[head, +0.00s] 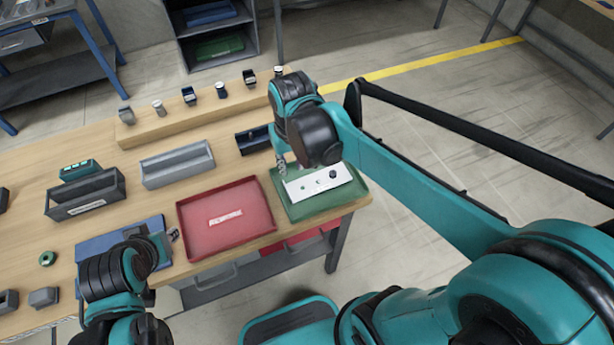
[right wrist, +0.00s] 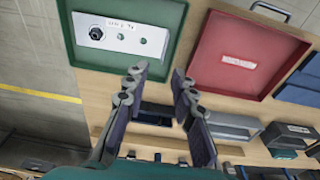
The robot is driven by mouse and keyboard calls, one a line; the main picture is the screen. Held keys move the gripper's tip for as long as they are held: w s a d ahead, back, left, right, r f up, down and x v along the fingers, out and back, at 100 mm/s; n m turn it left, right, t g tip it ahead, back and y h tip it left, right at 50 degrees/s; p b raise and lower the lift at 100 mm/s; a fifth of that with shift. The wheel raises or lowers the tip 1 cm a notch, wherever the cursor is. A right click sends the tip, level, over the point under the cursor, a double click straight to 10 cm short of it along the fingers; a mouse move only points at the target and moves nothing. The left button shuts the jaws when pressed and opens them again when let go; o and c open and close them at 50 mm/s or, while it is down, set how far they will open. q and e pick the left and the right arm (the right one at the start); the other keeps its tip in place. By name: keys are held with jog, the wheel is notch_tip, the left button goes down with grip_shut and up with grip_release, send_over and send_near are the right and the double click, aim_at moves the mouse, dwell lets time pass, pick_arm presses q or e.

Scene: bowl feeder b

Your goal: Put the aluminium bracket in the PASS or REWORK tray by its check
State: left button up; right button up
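The aluminium bracket (head: 318,184) is a flat silver plate with a dark round part and small green spots. It lies in the green tray (head: 334,209), and also shows in the right wrist view (right wrist: 128,43).
A grey bin (head: 178,168), a dark bin (head: 85,200) and a dark blue bin (head: 252,140) stand behind the trays. A wooden step (head: 190,121) at the back carries several small parts. A green ring (head: 47,258) lies at the left. The table ends just right of the green tray.

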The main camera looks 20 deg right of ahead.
jog(key=s+d+t, duration=0.3)
jog(key=s+t, duration=0.2)
jog(key=s, duration=0.3)
jog(key=shift+d+f+t, duration=0.15)
jog(key=shift+d+t, duration=0.15)
jog(key=shift+d, duration=0.05)
notch_tip(320, 180, down, 3)
jog(key=b, duration=0.3)
dwell(0.5)
